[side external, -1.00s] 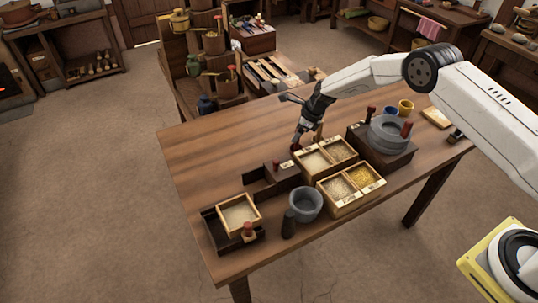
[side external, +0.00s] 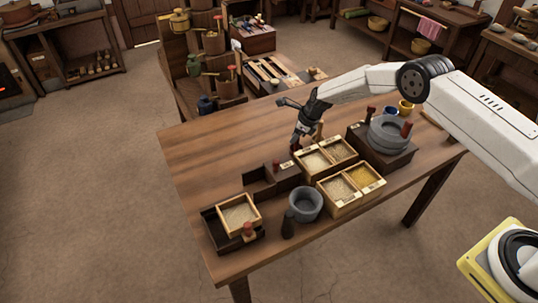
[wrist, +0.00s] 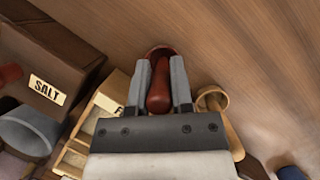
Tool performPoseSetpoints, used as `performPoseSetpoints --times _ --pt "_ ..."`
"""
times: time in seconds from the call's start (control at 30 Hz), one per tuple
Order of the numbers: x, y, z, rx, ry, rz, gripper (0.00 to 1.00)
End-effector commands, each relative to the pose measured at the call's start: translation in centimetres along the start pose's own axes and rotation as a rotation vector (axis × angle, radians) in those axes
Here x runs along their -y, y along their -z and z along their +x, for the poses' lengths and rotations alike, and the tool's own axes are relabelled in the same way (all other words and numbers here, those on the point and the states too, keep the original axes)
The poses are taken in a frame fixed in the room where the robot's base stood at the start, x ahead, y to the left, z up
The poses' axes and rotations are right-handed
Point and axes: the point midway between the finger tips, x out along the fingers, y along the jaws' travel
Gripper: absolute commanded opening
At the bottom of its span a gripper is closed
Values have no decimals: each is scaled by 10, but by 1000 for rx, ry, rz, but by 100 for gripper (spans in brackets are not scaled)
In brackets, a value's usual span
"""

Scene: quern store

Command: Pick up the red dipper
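The red dipper (wrist: 159,92) stands between the two fingers of my gripper (wrist: 161,80) in the wrist view, its handle toward the camera and its round bowl beyond the fingertips. The fingers flank the handle closely; I see no clear grip on it. In the side external view, my gripper (side external: 297,142) points down over the table beside the divided grain boxes, and only a small red part of the dipper (side external: 294,148) shows at its tips. A pale wooden dipper (wrist: 213,99) stands just right of the right finger in the wrist view.
The dark salt box (wrist: 48,70) is left of my gripper, with a grey bowl (wrist: 28,130) near it. Divided grain boxes (side external: 341,210) and a grey quern (side external: 388,137) crowd the table's right side. The table's far left (side external: 215,150) is bare.

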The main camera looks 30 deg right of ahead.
Motion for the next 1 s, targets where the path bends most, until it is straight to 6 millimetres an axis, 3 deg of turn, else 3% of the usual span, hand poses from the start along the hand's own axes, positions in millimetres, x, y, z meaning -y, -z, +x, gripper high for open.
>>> performPoseSetpoints --times 0.03,0.07,0.57,1.0 --pt "0 0 0 0 0 0 8" --pt "0 0 0 0 0 0 0" --pt "0 -2 -4 1 1 0 0" --pt "-4 -11 -39 -1 0 1 0"
